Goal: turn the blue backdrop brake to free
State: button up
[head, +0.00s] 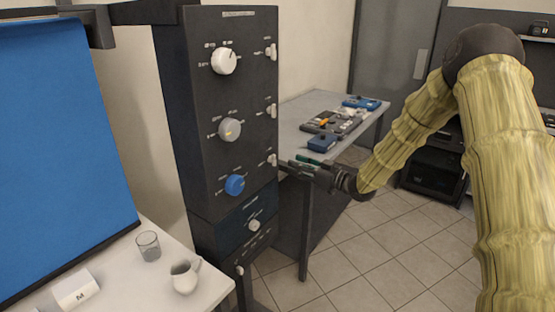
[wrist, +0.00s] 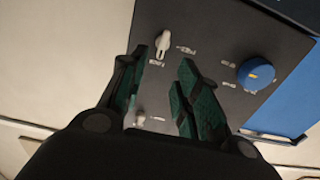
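A dark upright panel (head: 190,100) carries a blue knob (head: 235,184) with a small white lever (head: 272,160) to its right, near the panel's right edge. Both also show in the wrist view, the blue knob (wrist: 256,74) at right and the white lever (wrist: 163,43) at upper centre. My gripper (head: 298,166) is just right of that lever. In the wrist view my gripper (wrist: 163,62) is open, its green-padded fingers apart and empty. The lever shows beyond the gap between the fingertips; I cannot tell whether they touch it. The labels are too small to read.
A white knob (head: 224,61) and a grey knob (head: 229,129) sit higher, each with a lever to its right. A blue backdrop (head: 60,150) hangs at left. A white table at front left bears a glass (head: 148,246) and jug (head: 185,277). A grey table stands behind my gripper.

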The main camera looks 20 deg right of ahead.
aim_at(273, 160)
jog(key=p+x, duration=0.2)
jog(key=x, duration=0.7)
grip_shut()
